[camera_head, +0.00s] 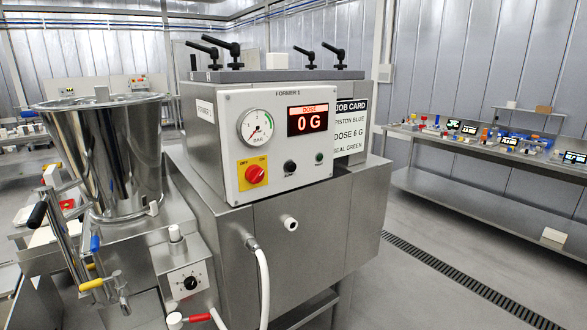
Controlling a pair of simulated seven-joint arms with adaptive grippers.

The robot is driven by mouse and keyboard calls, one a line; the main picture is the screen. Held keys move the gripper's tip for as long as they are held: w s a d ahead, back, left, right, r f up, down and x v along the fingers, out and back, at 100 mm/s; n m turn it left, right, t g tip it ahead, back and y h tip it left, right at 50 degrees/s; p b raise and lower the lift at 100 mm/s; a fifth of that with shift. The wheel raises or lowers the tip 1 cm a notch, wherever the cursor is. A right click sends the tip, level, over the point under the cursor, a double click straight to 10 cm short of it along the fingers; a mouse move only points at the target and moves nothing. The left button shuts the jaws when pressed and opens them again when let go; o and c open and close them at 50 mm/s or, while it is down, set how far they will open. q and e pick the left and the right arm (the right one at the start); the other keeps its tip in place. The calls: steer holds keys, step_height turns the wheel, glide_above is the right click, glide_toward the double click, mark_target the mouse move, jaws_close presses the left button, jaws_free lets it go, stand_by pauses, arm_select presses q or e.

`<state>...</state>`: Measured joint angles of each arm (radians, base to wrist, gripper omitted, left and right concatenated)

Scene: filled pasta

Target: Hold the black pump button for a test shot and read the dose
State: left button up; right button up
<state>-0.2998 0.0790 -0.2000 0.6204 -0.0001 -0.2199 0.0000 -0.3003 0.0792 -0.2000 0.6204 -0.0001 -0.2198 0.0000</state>
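The black pump button (289,167) is a small round button low on the white front panel (240,113) of the former. A small label under it is too blurred to read. The red-lit dose display (307,120) above it reads 0 G. A job card (349,128) to its right reads piston blue, dose 6 G, seal green. Left of the button is a red rotary switch (256,174) on a yellow plate marked off and on. To its right is a small dark green button or lamp (319,157). Neither of my grippers is in view, and nothing touches the button.
A round pressure gauge (256,127) sits on the panel. A steel hopper (107,155) and levers with coloured grips stand at left, above a dial box (187,281). A white hose (262,280) hangs in front. A bench (490,158) with parts stands at right, beyond clear floor.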

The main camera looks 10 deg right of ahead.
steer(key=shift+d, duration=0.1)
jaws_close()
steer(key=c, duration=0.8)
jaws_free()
